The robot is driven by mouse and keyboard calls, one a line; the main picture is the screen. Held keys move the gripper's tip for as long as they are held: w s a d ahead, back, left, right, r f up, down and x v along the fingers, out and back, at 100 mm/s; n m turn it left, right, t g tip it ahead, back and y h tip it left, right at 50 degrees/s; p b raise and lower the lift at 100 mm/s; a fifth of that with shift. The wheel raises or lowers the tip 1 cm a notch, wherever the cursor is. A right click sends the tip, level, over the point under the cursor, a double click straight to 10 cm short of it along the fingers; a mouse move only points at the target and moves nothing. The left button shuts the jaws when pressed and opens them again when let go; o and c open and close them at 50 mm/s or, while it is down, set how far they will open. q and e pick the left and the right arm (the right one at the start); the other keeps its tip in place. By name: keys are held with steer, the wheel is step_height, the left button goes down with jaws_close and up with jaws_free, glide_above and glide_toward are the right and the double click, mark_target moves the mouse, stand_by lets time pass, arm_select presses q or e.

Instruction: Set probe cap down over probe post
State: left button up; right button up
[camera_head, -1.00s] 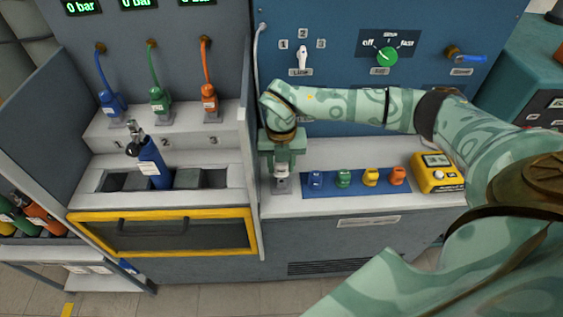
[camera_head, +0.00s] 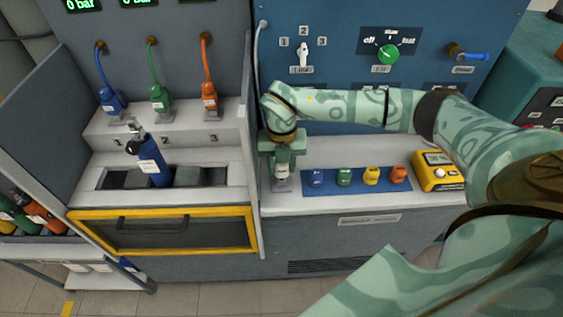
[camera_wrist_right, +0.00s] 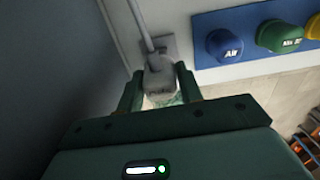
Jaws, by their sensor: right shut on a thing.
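My right gripper (camera_head: 282,160) is above the left end of the white bench ledge, pointing down. It is shut on the pale grey probe cap (camera_wrist_right: 160,76), which shows between its two green fingers in the right wrist view. A grey cable runs up from the cap. In the head view the cap (camera_head: 283,170) shows small under the gripper, upright, just over a small grey base plate (camera_head: 281,185). The probe post itself is hidden by the cap and gripper, so I cannot tell how far the cap is down over it. My left gripper is out of view.
Right of the gripper, a blue strip (camera_head: 330,187) holds several coloured caps, with a yellow meter (camera_head: 437,172) beyond. A grey partition (camera_head: 250,150) stands close on the left. A blue cylinder (camera_head: 152,160) leans in the left bay's rack.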

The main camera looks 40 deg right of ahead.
steer(key=shift+f+b, duration=0.55)
steer(key=shift+f, duration=0.9)
steer(key=o, duration=1.1)
step_height(320, 180, up, 16)
steer(key=p, duration=0.4)
steer(key=shift+r, duration=0.15)
